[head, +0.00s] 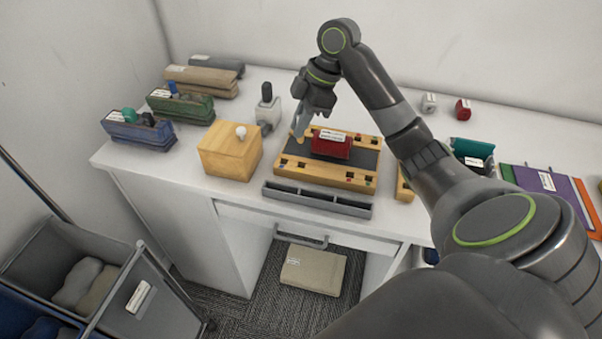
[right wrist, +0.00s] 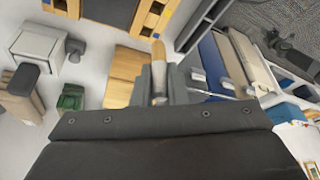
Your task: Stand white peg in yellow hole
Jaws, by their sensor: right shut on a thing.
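My right gripper (head: 302,118) is above the left rear part of the wooden board. The peg appears apart from the board. My left gripper is not in view.
A red box with a white label (head: 331,147) lies on the board's dark panel. A wooden box with a white knob (head: 228,155) stands left of the board. A grey tray (head: 315,202) lies in front.

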